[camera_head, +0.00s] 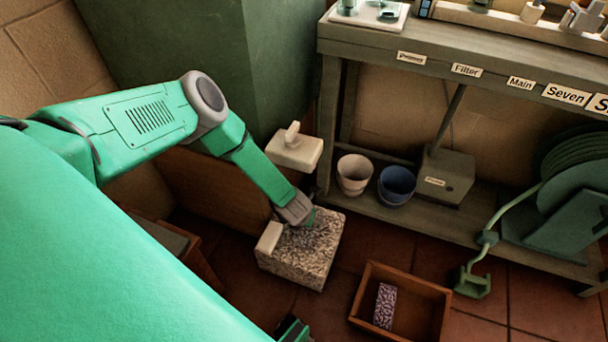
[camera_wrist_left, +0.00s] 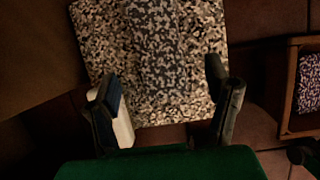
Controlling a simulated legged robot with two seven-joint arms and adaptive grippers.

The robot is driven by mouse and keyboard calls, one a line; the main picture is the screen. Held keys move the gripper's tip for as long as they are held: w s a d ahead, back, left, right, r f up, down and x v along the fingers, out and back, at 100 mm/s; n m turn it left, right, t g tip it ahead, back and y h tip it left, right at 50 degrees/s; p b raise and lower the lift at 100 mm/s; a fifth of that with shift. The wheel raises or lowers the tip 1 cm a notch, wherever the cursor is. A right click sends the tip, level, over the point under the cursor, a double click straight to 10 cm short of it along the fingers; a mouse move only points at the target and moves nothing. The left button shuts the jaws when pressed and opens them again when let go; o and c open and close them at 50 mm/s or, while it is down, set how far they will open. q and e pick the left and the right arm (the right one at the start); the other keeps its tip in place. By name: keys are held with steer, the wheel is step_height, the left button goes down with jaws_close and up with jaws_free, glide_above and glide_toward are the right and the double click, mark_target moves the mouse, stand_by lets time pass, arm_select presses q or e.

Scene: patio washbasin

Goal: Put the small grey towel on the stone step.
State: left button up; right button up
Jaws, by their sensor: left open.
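The stone step (camera_head: 292,273) is a speckled block on the tiled floor in the head view; its top fills the upper left wrist view (camera_wrist_left: 102,45). The small grey towel (camera_wrist_left: 163,45) appears as a darker speckled strip lying on the step. In the head view my left gripper (camera_head: 304,222) partly hides it. My left gripper (camera_wrist_left: 168,97) is open just above the step, its fingers apart on either side of the towel's near end. A dark part at the bottom edge (camera_head: 293,328) seems to be my right gripper, mostly cut off.
A white block (camera_head: 268,237) is at the step's left edge. A wooden box (camera_head: 425,308) with a patterned purple-white block (camera_head: 385,305) stands to the right. A white bucket (camera_head: 354,174), a blue bucket (camera_head: 396,185) and a hose reel (camera_head: 570,205) are behind, under the bench (camera_head: 440,50).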

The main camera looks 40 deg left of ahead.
arm_select(q)
steer(key=s+d+r+m+g+h+p, duration=0.1)
steer(key=s+d+r+m, duration=0.55)
steer(key=m, duration=0.35)
steer(key=s+d+r+m+h, duration=0.2)
steer(key=s+d+r+m, duration=0.35)
steer(key=s+m, duration=0.4)
steer(key=s+a+r+m+g+y, duration=0.2)
steer(key=s+a+r+m, duration=0.7)
steer(key=m, duration=1.1)
steer(key=shift+s+r+g, duration=0.2)
steer(key=shift+s+g, duration=0.1)
steer(key=shift+s, duration=0.85)
steer(key=shift+a+p, duration=0.1)
steer(key=shift+p, duration=0.2)
